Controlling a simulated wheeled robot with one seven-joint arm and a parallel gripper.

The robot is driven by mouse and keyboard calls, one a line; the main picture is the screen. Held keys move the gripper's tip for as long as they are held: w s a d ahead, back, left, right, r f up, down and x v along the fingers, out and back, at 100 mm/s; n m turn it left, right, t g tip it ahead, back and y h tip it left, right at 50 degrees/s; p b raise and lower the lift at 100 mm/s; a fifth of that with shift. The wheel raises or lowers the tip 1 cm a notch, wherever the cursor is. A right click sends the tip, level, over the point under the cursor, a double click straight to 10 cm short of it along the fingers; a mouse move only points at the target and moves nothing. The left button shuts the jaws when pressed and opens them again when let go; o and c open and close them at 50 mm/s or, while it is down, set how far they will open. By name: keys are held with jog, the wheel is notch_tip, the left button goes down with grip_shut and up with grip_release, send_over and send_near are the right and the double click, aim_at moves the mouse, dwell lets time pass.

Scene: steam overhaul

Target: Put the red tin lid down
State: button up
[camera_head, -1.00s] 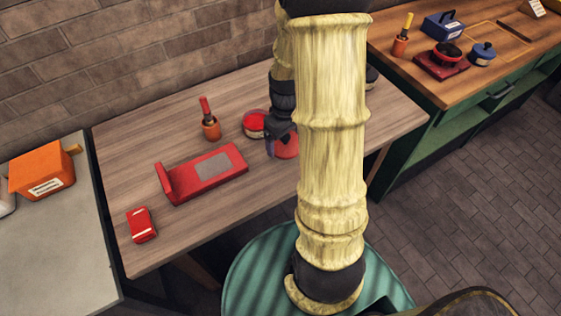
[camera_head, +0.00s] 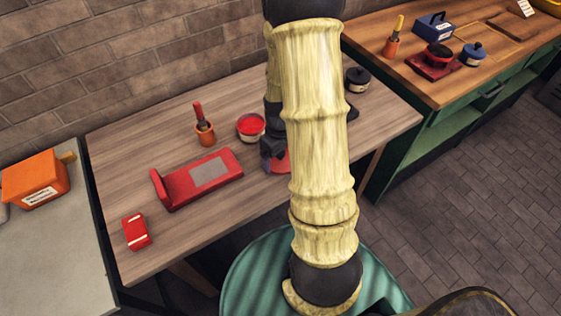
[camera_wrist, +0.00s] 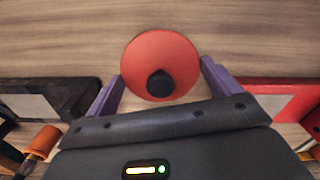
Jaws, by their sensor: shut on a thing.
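The red tin lid (camera_wrist: 158,52) is a round red disc with a black knob (camera_wrist: 160,84). In the wrist view it lies between the two purple fingers of my gripper (camera_wrist: 162,86), which is shut on it. I cannot tell whether the lid touches the tabletop. The open round tin (camera_head: 250,127) shows red inside.
A dark lidded tin (camera_head: 357,80) stands at the back right. Bare wood lies in front of the stand.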

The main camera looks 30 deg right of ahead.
aim_at(280, 159)
jog(key=shift+f, duration=2.1)
jog(key=shift+f, duration=0.1)
jog(key=o, duration=0.7)
jog(key=shift+o, duration=0.2)
jog(key=shift+w+r, duration=0.15)
jog(key=shift+r, duration=0.5)
notch_tip(280, 159, up, 11)
jog(key=shift+a, duration=0.1)
